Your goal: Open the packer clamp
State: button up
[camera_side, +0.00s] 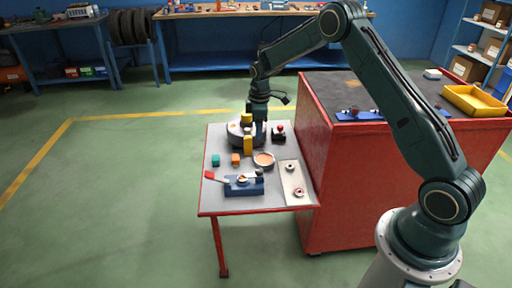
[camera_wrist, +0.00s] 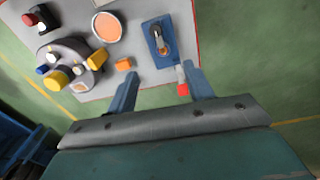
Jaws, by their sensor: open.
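The packer clamp looks to be the blue block with a metal lever (camera_side: 245,187) at the front of the small grey table. Its red handle (camera_side: 210,175) sticks out to the left. In the wrist view the blue clamp (camera_wrist: 150,31) is at the top, and its red handle tip (camera_wrist: 183,89) lies between my fingers in the picture, nearer the right one. My gripper (camera_wrist: 163,88) is open and empty, with its two blue fingers apart. In the side view my gripper hangs over the back of the table, behind the clamp; its fingertips are hard to make out there.
A round grey fixture (camera_wrist: 72,48) with yellow parts stands at the table's back. An orange block (camera_side: 236,159), a teal block (camera_side: 215,160), a round copper-coloured dish (camera_side: 264,160) and a pale plate (camera_side: 293,182) lie nearby. A red cabinet (camera_side: 338,190) borders the right side.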

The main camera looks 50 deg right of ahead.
send_over(259, 170)
notch_tip(259, 170, down, 6)
jog(key=shift+n+g, duration=0.3)
jog(key=shift+n, duration=0.1)
jog(key=shift+d+f, duration=0.1)
jog(key=shift+f, duration=0.1)
jog(key=shift+f, duration=6.8)
jog(key=shift+c, duration=0.4)
jog(key=c, duration=0.9)
